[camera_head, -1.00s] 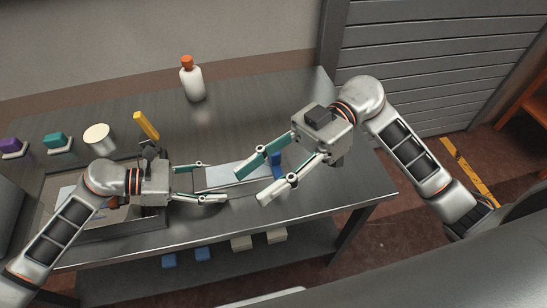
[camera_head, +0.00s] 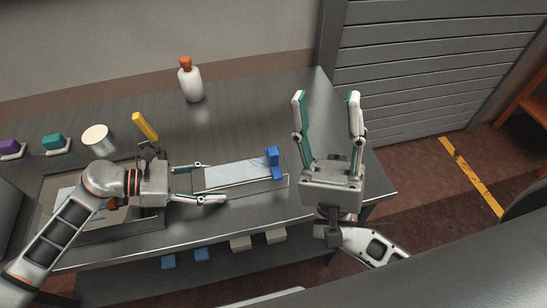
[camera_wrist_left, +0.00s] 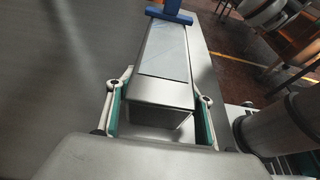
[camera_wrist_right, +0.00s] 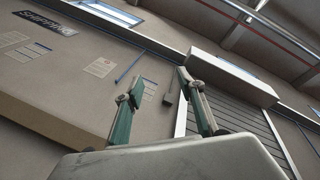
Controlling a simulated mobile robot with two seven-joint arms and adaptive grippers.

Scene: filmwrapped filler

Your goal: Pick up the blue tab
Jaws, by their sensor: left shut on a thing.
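The blue tab (camera_head: 273,157) stands at the right end of a long grey box with a pale top panel (camera_head: 238,173). In the left wrist view the blue tab (camera_wrist_left: 170,12) shows at the far end of the box (camera_wrist_left: 165,60). My left gripper (camera_head: 198,183) is shut on the near end of the box, one finger along each side. My right gripper (camera_head: 327,98) is open and empty, right of the tab, fingers pointing up in the head view. In the right wrist view its fingers (camera_wrist_right: 158,88) are apart with only wall and shutter beyond.
A white bottle with an orange cap (camera_head: 190,82) stands at the back of the table (camera_head: 240,120). A yellow-handled tool (camera_head: 145,126), a round cream-topped container (camera_head: 96,137), and teal (camera_head: 54,143) and purple (camera_head: 11,149) blocks are at left. Several blocks lie on the lower shelf (camera_head: 215,268).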

